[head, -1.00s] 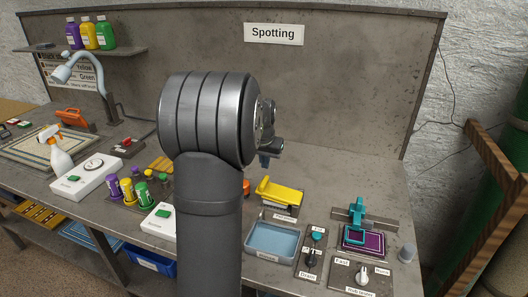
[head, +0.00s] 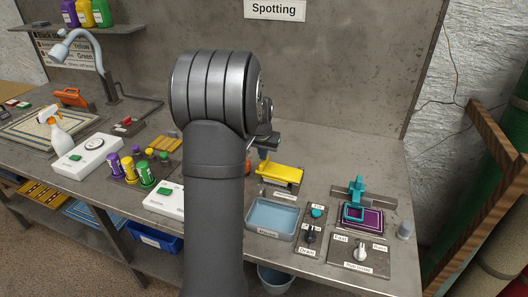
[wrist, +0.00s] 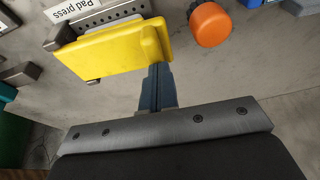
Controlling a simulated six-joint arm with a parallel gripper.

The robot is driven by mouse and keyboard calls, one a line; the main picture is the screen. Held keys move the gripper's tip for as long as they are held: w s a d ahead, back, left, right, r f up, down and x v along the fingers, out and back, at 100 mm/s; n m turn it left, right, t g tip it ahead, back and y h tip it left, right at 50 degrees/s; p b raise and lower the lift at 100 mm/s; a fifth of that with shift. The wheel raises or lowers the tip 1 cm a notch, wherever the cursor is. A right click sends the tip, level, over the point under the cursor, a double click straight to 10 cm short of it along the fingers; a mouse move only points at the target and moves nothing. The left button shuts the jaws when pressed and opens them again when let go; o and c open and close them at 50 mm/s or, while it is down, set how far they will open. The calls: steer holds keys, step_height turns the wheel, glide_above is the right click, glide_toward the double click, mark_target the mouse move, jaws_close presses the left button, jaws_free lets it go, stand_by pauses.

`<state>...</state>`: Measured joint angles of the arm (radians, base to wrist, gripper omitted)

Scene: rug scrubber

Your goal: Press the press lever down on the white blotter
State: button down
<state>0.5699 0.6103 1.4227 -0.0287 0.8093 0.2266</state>
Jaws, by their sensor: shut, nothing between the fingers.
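The press lever is a wide yellow plate (head: 279,174) on the pad press at the back middle of the bench. It fills the upper left of the wrist view (wrist: 115,48), over a perforated metal part (wrist: 112,15) beside a "Pad press" label. I cannot make out the white blotter; the lever may cover it. My gripper (head: 264,155) is shut and empty, close to the lever's back left end. In the wrist view its fingertips (wrist: 159,68) overlap the lever's edge near the raised end. I cannot tell whether they touch it.
An orange round knob (wrist: 210,24) stands close to the lever and fingertips. A blue tray (head: 271,217) is in front of the press. A teal clamp over a purple pad (head: 373,219) is to the right. Bare bench lies between them and the back panel.

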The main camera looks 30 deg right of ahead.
steer(key=shift+a+f, duration=0.15)
steer(key=shift+f, duration=0.25)
steer(key=shift+r, duration=0.5)
steer(key=w+v, duration=0.1)
steer(key=v, duration=1.2)
steer(key=shift+d+r, duration=0.25)
steer(key=shift+r, duration=0.25)
steer(key=shift+f, duration=0.15)
steer(key=x, duration=1)
steer(key=shift+s+d+f, duration=0.2)
steer(key=shift+d+f, duration=0.05)
steer(key=shift+f, duration=0.05)
steer(key=shift+a+f, duration=0.1)
steer(key=shift+f, duration=0.7)
